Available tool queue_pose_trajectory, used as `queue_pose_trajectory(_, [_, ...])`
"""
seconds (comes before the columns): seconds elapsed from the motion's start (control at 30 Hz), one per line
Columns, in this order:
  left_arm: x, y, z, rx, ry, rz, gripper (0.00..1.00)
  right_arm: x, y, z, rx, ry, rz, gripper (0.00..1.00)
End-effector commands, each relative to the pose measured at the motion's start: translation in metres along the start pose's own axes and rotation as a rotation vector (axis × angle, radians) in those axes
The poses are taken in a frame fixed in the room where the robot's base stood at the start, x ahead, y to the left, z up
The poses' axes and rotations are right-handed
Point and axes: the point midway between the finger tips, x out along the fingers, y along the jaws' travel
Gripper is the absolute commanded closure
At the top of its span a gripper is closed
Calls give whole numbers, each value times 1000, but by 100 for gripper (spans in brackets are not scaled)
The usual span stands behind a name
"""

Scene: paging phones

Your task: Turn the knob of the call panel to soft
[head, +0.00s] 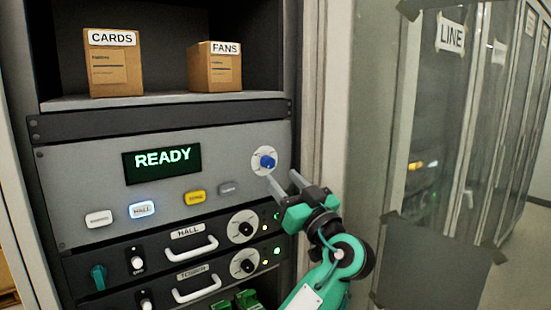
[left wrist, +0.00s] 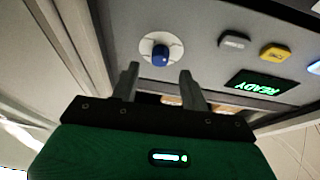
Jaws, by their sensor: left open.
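The call panel (head: 75,185) is a grey rack panel with a lit green READY display (head: 162,161). Its blue knob (head: 267,163) sits on a round white dial at the panel's right side. In the left wrist view the blue knob (left wrist: 160,55) shows just beyond my fingertips, between them. My left gripper (head: 284,182) is open and empty, just below and right of the knob, apart from it; its two fingers also show in the left wrist view (left wrist: 160,78). The dial markings are too small to read. My right gripper is not in view.
Several buttons line the panel's lower part, with the HALL button (head: 142,209) lit. Below are the HALL unit (head: 195,247) and TOWER unit (head: 197,285) with handles and dials. CARDS (head: 113,62) and FANS (head: 214,68) boxes stand on the shelf above. The rack's frame edge is close right.

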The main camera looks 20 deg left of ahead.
Motion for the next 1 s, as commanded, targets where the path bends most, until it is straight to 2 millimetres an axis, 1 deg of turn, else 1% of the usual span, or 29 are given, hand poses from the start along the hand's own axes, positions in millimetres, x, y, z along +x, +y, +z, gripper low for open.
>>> queue_pose_trajectory(0.03, [12,-1,-5,4,3,-3,54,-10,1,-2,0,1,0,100])
queue_pose_trajectory(0.1, [23,0,-4,2,2,-1,54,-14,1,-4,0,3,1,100])
queue_pose_trajectory(0.23, [36,0,-2,2,2,1,54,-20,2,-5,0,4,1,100])
queue_pose_trajectory(0.4, [44,0,0,0,1,0,54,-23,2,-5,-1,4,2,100])
queue_pose_trajectory(0.63, [44,0,0,0,1,1,54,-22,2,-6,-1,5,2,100])
queue_pose_trajectory(0.67, [44,0,0,0,1,1,56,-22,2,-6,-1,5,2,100])
queue_pose_trajectory(0.8, [44,0,0,0,0,1,84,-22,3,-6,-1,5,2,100])
queue_pose_trajectory(0.87, [44,0,0,0,0,1,96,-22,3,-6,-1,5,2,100])
queue_pose_trajectory(0.9, [44,0,0,0,0,1,99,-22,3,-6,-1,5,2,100])
queue_pose_trajectory(1.0, [44,0,0,2,0,2,99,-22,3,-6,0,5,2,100])
